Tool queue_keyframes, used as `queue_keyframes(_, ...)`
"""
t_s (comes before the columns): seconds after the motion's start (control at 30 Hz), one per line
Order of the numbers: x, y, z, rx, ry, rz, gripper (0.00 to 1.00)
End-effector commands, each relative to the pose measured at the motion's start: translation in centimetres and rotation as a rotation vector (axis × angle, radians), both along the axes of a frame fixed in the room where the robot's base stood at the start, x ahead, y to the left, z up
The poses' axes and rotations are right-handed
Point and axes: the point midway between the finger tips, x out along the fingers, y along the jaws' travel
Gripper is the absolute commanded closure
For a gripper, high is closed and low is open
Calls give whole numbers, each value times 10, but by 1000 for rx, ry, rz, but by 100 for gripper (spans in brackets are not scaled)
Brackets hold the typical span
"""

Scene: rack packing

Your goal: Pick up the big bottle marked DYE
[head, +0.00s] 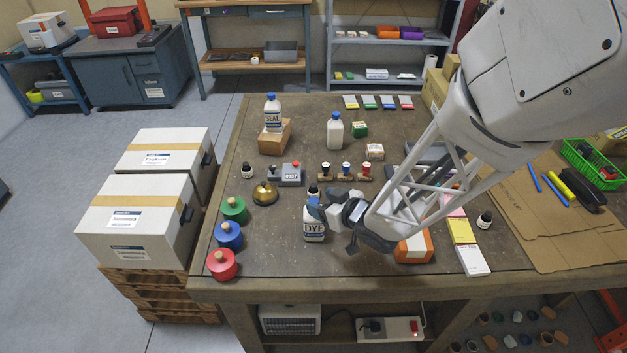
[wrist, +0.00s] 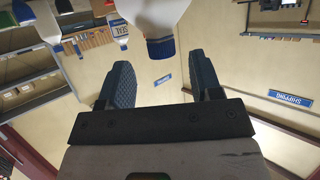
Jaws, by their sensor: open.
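The big bottle marked DYE (head: 314,230) is white with a dark blue label band and stands upright near the front middle of the table. My gripper (head: 333,225) is low beside it on the right, partly covering its top. In the wrist view, which is upside down, a white bottle with a blue cap (wrist: 160,47) lies ahead between the two spread fingers (wrist: 158,72); its label is out of frame, but it fits the DYE bottle. My gripper is open and holds nothing. I cannot tell whether a finger touches the bottle.
The SEAL bottle (head: 272,115) stands on a cardboard block behind. A plain white bottle (head: 335,131) stands nearby. Red, blue and green lidded pots (head: 228,236), a brass bell (head: 264,192) and stamps (head: 346,171) surround the spot. An orange box (head: 414,247) lies right of my gripper.

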Motion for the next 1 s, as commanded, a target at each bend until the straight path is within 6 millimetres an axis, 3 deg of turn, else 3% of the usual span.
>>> queue_keyframes(0.47, 3, 4, -3, 0, 1, 1, 41)
queue_keyframes(1.0, 30, 34, -23, 0, 0, 1, 41)
